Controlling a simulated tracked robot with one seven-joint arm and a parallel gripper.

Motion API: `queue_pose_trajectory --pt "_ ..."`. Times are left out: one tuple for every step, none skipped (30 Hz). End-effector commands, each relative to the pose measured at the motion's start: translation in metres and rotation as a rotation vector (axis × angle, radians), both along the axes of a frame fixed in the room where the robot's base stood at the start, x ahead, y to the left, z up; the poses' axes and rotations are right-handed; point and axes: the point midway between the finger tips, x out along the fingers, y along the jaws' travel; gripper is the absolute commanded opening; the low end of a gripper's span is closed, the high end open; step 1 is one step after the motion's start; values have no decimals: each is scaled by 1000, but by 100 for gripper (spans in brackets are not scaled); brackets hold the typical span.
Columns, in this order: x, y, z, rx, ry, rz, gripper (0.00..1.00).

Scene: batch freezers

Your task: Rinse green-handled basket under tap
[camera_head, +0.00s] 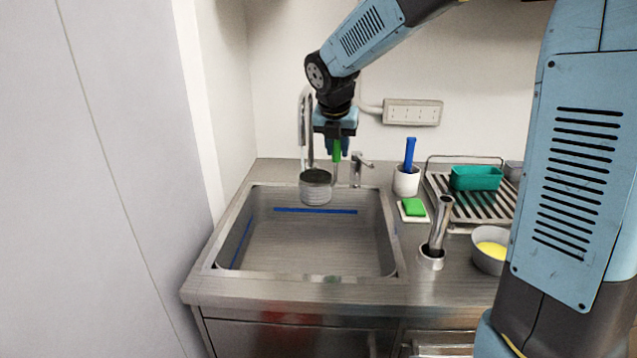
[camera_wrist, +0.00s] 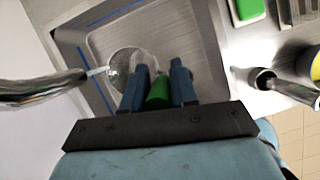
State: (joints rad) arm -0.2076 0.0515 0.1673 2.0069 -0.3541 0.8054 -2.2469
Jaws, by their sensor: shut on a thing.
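The basket (camera_head: 316,187) is a small round grey mesh cup with a green handle (camera_head: 337,150). My gripper (camera_head: 336,146) is shut on the green handle and holds the basket above the back of the sink (camera_head: 391,245). In the wrist view the handle (camera_wrist: 158,92) sits between the two blue fingers of my gripper (camera_wrist: 159,85), and the basket (camera_wrist: 126,60) lies beyond them. The tap (camera_head: 305,120) is a curved metal spout. In the wrist view its tip (camera_wrist: 60,88) reaches to the basket's left edge, with a pale streak like water at its end.
Right of the sink stand a white cup with a blue handle (camera_head: 409,150), a green sponge (camera_head: 413,207), a metal holder (camera_head: 432,258) with a metal tool, and a bowl with yellow contents (camera_head: 490,250). A drying rack (camera_head: 445,205) holds a teal tub (camera_head: 476,178). A wall rises at left.

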Motion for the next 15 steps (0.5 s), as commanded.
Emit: queue_pose_trajectory --pt "-3 -1 1 1 -1 0 0" --pt "-5 -2 1 0 -2 0 0" --pt "-8 -2 1 0 -1 0 0" --pt "-10 -3 0 0 -1 0 0" --pt "-11 -4 0 0 -1 0 0" --pt "-14 -4 0 0 -1 0 0" --pt "-16 -5 1 0 -1 0 0" --pt "-17 -6 1 0 -2 0 0" --pt "-20 -6 1 0 -2 0 0" --pt "-22 -7 1 0 -1 0 0" --pt "-24 -8 1 0 -1 0 0" --pt "-26 -8 0 0 -1 0 0" --pt "-28 -9 0 0 -1 0 0" --pt "-30 -10 1 0 -1 0 0" --pt "-32 -10 1 1 -2 -1 0"
